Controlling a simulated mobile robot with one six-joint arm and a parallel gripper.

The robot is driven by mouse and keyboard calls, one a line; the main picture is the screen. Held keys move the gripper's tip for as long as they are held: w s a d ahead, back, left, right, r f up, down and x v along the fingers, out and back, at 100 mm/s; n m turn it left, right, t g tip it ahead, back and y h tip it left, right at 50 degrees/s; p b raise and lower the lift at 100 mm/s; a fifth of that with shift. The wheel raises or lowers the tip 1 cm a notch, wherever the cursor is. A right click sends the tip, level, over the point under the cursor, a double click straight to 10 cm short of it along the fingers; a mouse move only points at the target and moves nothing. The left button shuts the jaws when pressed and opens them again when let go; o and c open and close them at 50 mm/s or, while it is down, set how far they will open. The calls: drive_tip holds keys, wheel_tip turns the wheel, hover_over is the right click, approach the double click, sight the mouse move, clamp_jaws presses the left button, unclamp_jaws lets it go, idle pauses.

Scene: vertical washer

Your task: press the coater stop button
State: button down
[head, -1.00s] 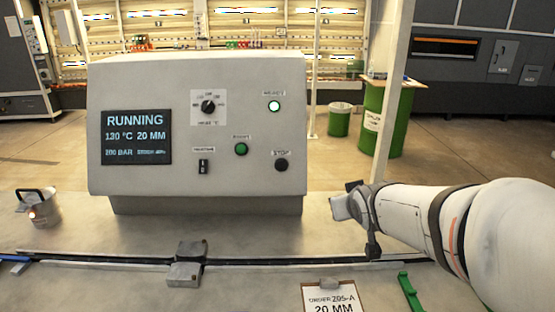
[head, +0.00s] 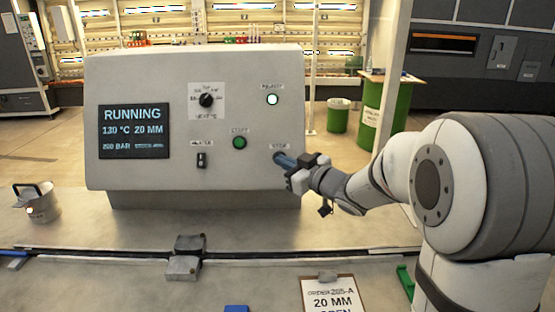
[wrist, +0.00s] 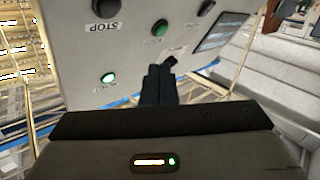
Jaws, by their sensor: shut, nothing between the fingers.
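The grey control box (head: 215,75) stands on the bench, its screen (head: 134,131) reading RUNNING. In the head view the black stop button at its lower right is hidden behind my gripper (head: 281,160); the STOP label shows just above. My gripper is shut and empty, with its fingertips in front of that spot; contact cannot be told. In the wrist view the panel appears upside down, with the black stop button (wrist: 106,8) at top left. The shut fingers (wrist: 159,74) show lower and to the right of it. The green start button (head: 239,142) is left of my gripper.
The panel also has a dial (head: 206,100), a small black switch (head: 201,160) and a lit lamp (head: 272,99). A metal cup (head: 40,205), a rail with a metal block (head: 184,258) and a clipboard (head: 331,294) are on the bench.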

drive_tip(key=w+f+b, duration=0.1)
drive_tip(key=w+f, duration=0.3)
drive_tip(key=w, duration=0.4)
drive_tip(key=shift+f, duration=0.1)
idle(2.1)
drive_tip(key=shift+w+f, duration=0.1)
drive_tip(key=shift+w, duration=0.25)
drive_tip(key=shift+w+f+b, duration=0.2)
drive_tip(key=shift+w+b, duration=0.1)
drive_tip(key=shift+w, duration=0.1)
idle(0.7)
drive_tip(key=shift+s, duration=0.1)
drive_tip(key=shift+s+r, duration=0.4)
drive_tip(key=shift+s, duration=0.3)
